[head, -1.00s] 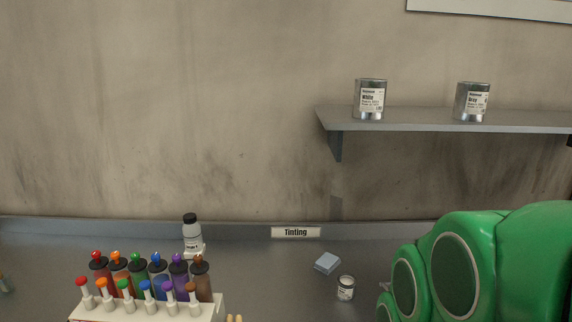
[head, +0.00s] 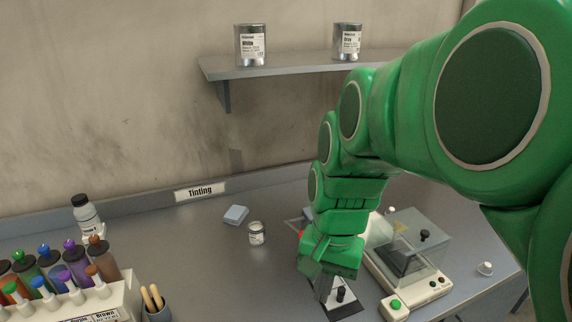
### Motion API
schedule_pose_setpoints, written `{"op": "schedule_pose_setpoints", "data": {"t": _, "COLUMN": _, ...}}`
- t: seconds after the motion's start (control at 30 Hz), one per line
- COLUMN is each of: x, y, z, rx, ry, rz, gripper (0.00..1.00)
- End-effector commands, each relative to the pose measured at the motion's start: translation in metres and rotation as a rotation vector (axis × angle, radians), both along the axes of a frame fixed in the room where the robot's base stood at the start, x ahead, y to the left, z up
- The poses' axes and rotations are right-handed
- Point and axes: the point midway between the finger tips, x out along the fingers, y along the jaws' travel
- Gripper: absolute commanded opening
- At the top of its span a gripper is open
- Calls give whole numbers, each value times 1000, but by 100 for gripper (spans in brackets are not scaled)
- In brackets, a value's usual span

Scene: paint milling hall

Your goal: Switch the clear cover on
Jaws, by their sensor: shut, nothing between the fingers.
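The clear cover (head: 430,255) is a see-through box with a black knob on top. It sits on a cream machine base (head: 384,280) at the right of the bench, with a dark plate visible inside. Small buttons (head: 438,283) show on the base's front right. A green button (head: 395,304) is on a small cream block at the base's front left corner. My gripper (head: 322,288) points down, left of the machine, shut and empty. Its fingertips are hard to make out. My green arm hides part of the machine's back.
A black-and-white piece with a black knob (head: 340,294) lies beside my gripper. A small can (head: 256,233) and a blue block (head: 236,215) stand left. Tinting bottles (head: 60,262) and a cup of sticks (head: 157,308) are far left. A small white item (head: 485,268) lies right.

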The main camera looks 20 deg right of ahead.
Motion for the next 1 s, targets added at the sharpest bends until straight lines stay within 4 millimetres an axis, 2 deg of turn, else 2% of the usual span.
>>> {"op": "schedule_pose_setpoints", "data": {"t": 0.3, "x": 32, "y": -51, "z": 12, "rx": 30, "ry": -12, "rz": -388, "gripper": 0}}
{"op": "schedule_pose_setpoints", "data": {"t": 0.5, "x": 46, "y": -87, "z": 18, "rx": 58, "ry": -17, "rz": -633, "gripper": 0}}
{"op": "schedule_pose_setpoints", "data": {"t": 0.73, "x": 55, "y": -137, "z": 26, "rx": 90, "ry": -25, "rz": -921, "gripper": 0}}
{"op": "schedule_pose_setpoints", "data": {"t": 1.0, "x": 55, "y": -201, "z": 32, "rx": 139, "ry": -26, "rz": -1262, "gripper": 0}}
